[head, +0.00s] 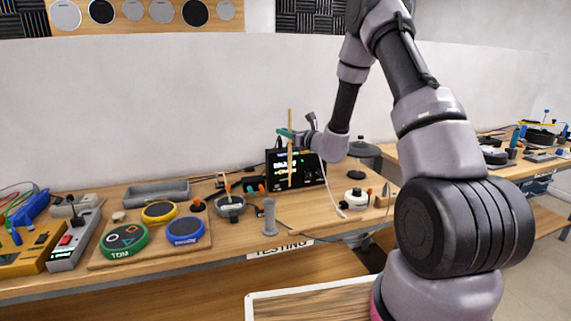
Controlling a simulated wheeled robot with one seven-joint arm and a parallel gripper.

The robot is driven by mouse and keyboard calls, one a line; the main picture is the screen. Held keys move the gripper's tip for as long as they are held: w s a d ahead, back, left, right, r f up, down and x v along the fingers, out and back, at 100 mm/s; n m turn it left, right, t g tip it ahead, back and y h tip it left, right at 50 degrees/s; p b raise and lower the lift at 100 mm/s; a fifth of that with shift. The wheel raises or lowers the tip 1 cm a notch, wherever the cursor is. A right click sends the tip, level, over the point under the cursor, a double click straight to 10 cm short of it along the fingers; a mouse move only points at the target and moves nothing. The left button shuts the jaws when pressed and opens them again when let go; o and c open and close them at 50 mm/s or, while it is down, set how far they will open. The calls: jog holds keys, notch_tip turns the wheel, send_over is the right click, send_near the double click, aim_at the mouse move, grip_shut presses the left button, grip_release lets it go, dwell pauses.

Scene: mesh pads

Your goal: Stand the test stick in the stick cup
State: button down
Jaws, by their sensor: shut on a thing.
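The test stick (290,165) is a thin, light wooden rod. It stands about upright in the air above the bench. My gripper (289,134), with green fingers, is shut on its upper part, and the stick pokes out above and below. A slim grey upright cylinder (269,218) with a wider top, likely the stick cup, stands near the bench's front edge, in front and left of the stick's lower end. The stick is apart from it. I cannot see into its opening.
A dark device with a lit screen (312,172) stands behind the stick. Left are a board with green (124,240), yellow (159,211) and blue (185,231) pads, and a grey tray (158,192). A grey round pot (230,206) is left of the cylinder. A white round object (356,198) is right.

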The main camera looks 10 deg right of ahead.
jog(key=s+a+r+n+g+y, duration=0.5)
jog(key=s+a+r, duration=0.3)
jog(key=s+a, duration=0.2)
jog(key=shift+s+n+g+y, duration=0.4)
jog(key=shift+s+g+y, duration=0.3)
jog(key=shift+s, duration=0.15)
jog(key=shift+a+f, duration=0.1)
jog(key=shift+f, duration=0.05)
notch_tip(320, 180, down, 16)
dwell(0.3)
